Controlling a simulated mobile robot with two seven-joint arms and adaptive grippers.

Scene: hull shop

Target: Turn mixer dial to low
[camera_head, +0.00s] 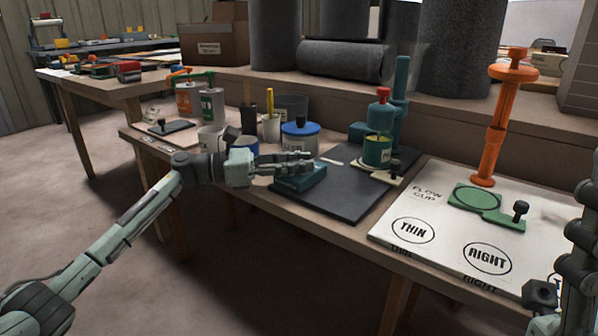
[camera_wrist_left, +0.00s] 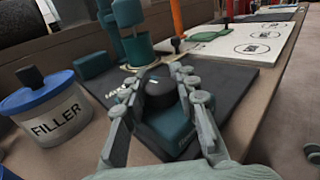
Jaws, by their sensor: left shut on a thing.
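The mixer is a teal stand (camera_head: 401,100) on a dark mat (camera_head: 345,200), with a teal cup (camera_head: 377,152) under its red-topped head (camera_head: 383,96). A low teal control box (camera_head: 303,181) sits at the mat's near left corner. In the left wrist view the box (camera_wrist_left: 178,138) carries a round black dial (camera_wrist_left: 160,90). My left gripper (camera_head: 302,160) reaches over the box from the left. In the wrist view its fingers (camera_wrist_left: 160,84) lie on both sides of the dial, shut on it. I cannot read the dial's setting. The right gripper's fingers do not show.
A blue-lidded filler tub (camera_head: 300,136) stands close behind my left gripper, with several cans and pots to its left. Right of the mat lies a white flow cup board (camera_head: 440,228) with a tall orange stand (camera_head: 497,130). My right arm shows at the right edge.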

